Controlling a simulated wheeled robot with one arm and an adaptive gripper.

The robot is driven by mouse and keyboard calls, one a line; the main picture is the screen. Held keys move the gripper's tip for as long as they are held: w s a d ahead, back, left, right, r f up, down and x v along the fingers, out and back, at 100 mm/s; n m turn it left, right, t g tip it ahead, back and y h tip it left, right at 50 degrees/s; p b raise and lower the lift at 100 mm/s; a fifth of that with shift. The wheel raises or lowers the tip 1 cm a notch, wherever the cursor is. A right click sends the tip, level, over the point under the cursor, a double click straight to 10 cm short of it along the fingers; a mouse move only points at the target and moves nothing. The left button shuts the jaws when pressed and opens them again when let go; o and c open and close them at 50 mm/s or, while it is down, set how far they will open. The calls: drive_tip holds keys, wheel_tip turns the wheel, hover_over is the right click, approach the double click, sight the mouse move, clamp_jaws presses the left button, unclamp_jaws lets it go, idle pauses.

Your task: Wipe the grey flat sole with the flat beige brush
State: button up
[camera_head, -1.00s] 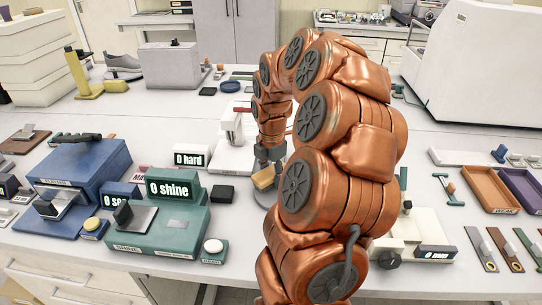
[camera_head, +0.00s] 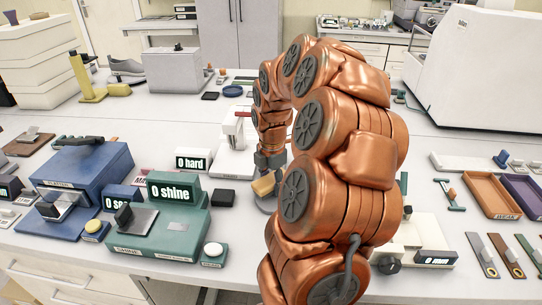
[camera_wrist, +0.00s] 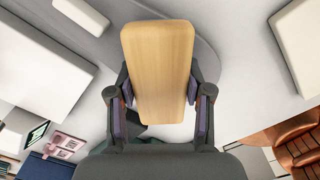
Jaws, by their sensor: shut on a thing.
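The flat beige brush (camera_head: 264,185) is in my gripper. In the wrist view, the brush's wood-grained beige back (camera_wrist: 158,70) fills the space between the two fingers. My gripper (camera_wrist: 159,95) is shut on its sides, and its lower end is near the palm. Under the brush lies a grey surface with a rounded edge (camera_wrist: 208,55); in the head view a grey rounded shape shows just below the brush, partly behind my arm. I cannot tell whether this is the grey flat sole, nor whether the brush touches it. The brush's underside is hidden.
A green device with a "0 shine" display (camera_head: 172,192) stands left of the brush, with a small black block (camera_head: 223,198) between. A "0 hard" display (camera_head: 191,163) stands behind. An orange-brown tray (camera_head: 490,196) lies right. My arm hides the table's middle.

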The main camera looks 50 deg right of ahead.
drive_tip(key=shift+w+d+r+p, duration=0.15)
drive_tip(key=shift+w+d+r, duration=0.1)
drive_tip(key=shift+r, duration=0.2)
drive_tip(key=shift+w+d+r+p, duration=0.15)
drive_tip(key=shift+w+d+r, duration=0.1)
drive_tip(key=shift+r, duration=0.2)
drive_tip(key=shift+s+r+p, duration=0.15)
drive_tip(key=shift+r+p, duration=0.9)
drive_tip(key=shift+r, duration=1.9)
